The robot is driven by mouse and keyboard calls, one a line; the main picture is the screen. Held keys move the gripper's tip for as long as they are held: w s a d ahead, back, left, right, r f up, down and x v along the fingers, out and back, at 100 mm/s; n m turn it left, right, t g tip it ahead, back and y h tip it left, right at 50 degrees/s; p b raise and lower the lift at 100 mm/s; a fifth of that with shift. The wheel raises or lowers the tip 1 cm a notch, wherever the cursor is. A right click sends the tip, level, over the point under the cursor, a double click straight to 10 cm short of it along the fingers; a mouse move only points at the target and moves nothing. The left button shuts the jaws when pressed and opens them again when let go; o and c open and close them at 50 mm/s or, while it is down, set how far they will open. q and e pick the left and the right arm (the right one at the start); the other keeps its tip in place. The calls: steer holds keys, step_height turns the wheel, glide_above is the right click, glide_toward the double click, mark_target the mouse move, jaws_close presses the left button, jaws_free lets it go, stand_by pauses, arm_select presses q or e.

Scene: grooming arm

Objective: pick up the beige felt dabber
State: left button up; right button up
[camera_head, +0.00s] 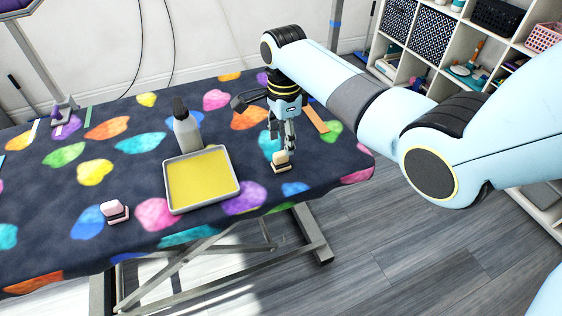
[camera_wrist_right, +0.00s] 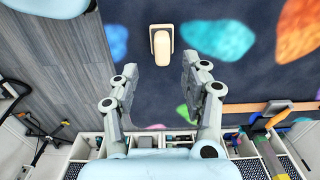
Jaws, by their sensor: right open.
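The beige felt dabber (camera_head: 281,159) stands on the dark patterned table cover near the table's right front edge. It also shows in the right wrist view (camera_wrist_right: 161,46), just beyond my fingertips and roughly centred between them. My right gripper (camera_head: 286,146) points down close above and behind the dabber in the head view. In the right wrist view my right gripper (camera_wrist_right: 159,68) has its two fingers spread, with nothing between them. My left gripper is not in view.
A tray with a yellow inside (camera_head: 234,191) lies left of the dabber, with a grey bottle (camera_head: 187,132) behind it. A pink dabber (camera_head: 114,211) stands at the front left. An orange strip (camera_head: 315,119) lies behind my right gripper. Shelves (camera_head: 446,62) stand at the back right.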

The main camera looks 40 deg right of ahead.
mark_target(281, 153)
steer(key=f, duration=0.4)
steer(key=f+b, duration=0.1)
steer(key=f, duration=0.1)
steer(key=shift+w+a, duration=0.25)
steer(key=shift+r, duration=0.1)
steer(key=shift+c, duration=0.4)
jaws_close()
